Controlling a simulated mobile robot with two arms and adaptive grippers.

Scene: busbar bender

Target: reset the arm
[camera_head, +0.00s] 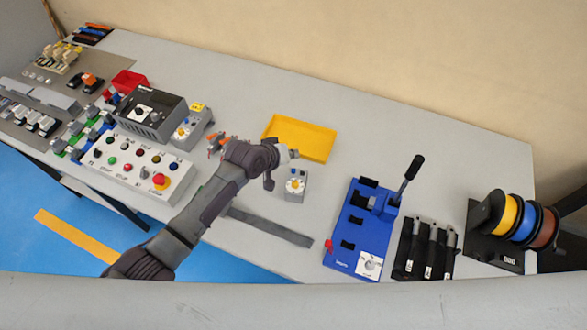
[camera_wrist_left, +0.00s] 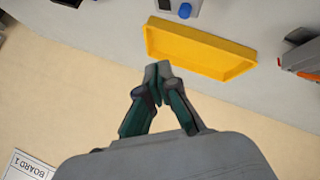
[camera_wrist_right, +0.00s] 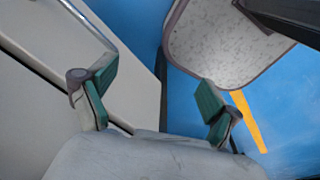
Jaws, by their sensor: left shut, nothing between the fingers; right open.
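My left gripper (camera_head: 292,154) is over the table, just in front of the yellow tray (camera_head: 300,138) in the head view. Its fingers (camera_wrist_left: 164,76) are together and empty in the left wrist view, with the tray (camera_wrist_left: 198,48) beyond the tips. My left arm (camera_head: 205,210) reaches in from the lower left, bent at the wrist. My right gripper (camera_wrist_right: 157,95) is open and empty in the right wrist view, and it is outside the head view. The blue bender (camera_head: 350,240) stands right of my left arm, its black lever (camera_head: 409,178) tilted up to the right.
A flat grey bar (camera_head: 270,226) lies on the table. The control panel (camera_head: 140,165) is at left. Black-handled tools (camera_head: 428,248) and wire spools (camera_head: 520,220) are at right. The table behind the bender is clear.

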